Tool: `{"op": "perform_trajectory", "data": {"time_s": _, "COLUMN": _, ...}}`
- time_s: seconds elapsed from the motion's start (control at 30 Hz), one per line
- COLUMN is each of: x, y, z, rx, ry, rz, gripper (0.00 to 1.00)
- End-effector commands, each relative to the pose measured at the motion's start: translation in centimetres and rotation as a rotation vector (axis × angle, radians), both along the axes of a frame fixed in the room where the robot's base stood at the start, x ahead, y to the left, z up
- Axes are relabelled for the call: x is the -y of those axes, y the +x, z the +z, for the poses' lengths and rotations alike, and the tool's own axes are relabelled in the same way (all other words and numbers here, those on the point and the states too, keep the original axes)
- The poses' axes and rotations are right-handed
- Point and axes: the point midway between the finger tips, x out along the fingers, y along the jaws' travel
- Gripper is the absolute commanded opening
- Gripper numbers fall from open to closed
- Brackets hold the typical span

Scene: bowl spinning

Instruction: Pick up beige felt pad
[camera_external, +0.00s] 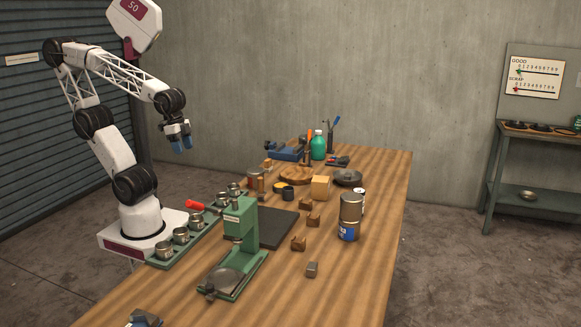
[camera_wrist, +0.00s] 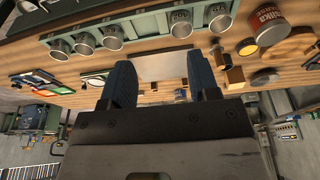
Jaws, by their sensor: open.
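I cannot pick out the beige felt pad with certainty in either view.
The wooden bench (camera_external: 372,232) carries a green press (camera_external: 240,230), a green rack of metal cups (camera_external: 180,236), a tall can (camera_external: 349,215), a wooden block (camera_external: 320,187), a round wooden board (camera_external: 297,174) and a green bottle (camera_external: 318,146). Bare wood shows along the right edge.

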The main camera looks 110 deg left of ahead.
Motion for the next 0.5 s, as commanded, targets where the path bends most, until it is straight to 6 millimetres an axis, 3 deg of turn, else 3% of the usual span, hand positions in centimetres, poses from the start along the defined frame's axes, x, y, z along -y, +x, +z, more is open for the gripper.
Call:
{"op": "perform_trajectory", "data": {"time_s": 0.3, "x": -0.4, "y": 0.2, "z": -0.1, "rx": -0.006, "ry": 0.016, "rz": -0.007, "gripper": 0.55}}
{"op": "perform_trajectory", "data": {"time_s": 0.5, "x": -2.7, "y": 1.4, "z": -0.9, "rx": -0.041, "ry": 0.114, "rz": -0.052, "gripper": 0.55}}
